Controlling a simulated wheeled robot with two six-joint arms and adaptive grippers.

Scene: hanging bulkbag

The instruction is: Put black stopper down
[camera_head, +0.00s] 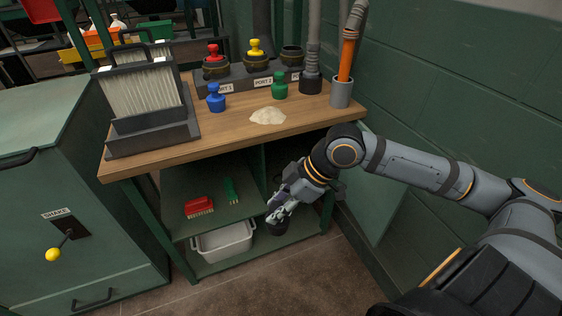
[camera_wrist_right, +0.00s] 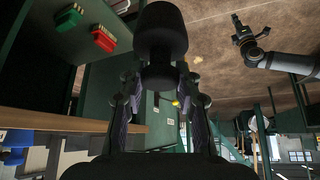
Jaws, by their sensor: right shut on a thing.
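My right gripper (camera_head: 279,212) reaches into the lower right part of the bench, under the worktop. It is shut on the black stopper (camera_head: 279,228), which hangs below the fingers over the bottom shelf (camera_head: 255,246), right of the white bin. In the right wrist view the black stopper (camera_wrist_right: 160,45) shows as a wide rounded head and a narrower neck between the fingertips (camera_wrist_right: 160,82). I cannot tell whether it touches the shelf. What looks like my left gripper (camera_wrist_right: 246,38) shows small in the right wrist view, away from the bench; its jaws are unclear.
A white bin (camera_head: 222,241) stands on the bottom shelf. A red brush (camera_head: 199,207) and a green brush (camera_head: 231,191) are on the shelf above. The worktop (camera_head: 222,136) holds blue and green stoppers, a powder pile (camera_head: 267,116) and a filter. A green wall stands right.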

